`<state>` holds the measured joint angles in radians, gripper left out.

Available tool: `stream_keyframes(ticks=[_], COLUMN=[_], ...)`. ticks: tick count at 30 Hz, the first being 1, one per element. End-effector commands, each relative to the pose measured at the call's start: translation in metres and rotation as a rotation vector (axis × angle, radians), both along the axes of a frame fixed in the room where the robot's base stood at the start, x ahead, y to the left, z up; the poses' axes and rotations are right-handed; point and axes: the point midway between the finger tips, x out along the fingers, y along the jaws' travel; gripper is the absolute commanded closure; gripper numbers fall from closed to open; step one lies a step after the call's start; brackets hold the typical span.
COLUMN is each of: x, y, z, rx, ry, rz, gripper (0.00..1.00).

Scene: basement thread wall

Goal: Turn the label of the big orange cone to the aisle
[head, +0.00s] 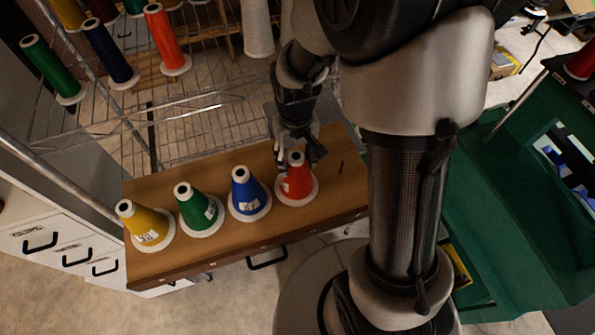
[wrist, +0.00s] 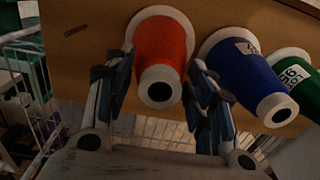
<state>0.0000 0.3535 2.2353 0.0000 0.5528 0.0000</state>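A big orange cone (head: 299,182) on a white base stands upright at the right end of the row on the wooden top. A white label shows on its left side in the head view. The wrist view shows the orange cone (wrist: 161,52) too, with no label on the face seen there. My gripper (head: 297,152) is at the cone's upper part. In the wrist view my gripper (wrist: 163,85) is open, one finger on each side of the cone, with gaps between fingers and cone.
A blue cone (head: 246,193), a green cone (head: 196,209) and a yellow cone (head: 146,226) stand left of it on the wooden top (head: 230,252); the blue one is close. A wire rack (head: 185,125) with more cones, including another orange one (head: 164,42), stands behind.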

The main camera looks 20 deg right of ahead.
Motion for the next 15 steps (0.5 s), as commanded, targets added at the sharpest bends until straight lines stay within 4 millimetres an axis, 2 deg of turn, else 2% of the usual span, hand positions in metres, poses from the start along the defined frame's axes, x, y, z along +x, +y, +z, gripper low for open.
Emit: stream_keyframes(ticks=[12, 15], x=[0.0005, 0.0004], y=[0.0, 0.0], z=[0.0003, 0.0006], rx=[0.0, 0.0], ry=[-0.001, -0.001], rz=[0.0, 0.0], gripper=[0.8, 0.8])
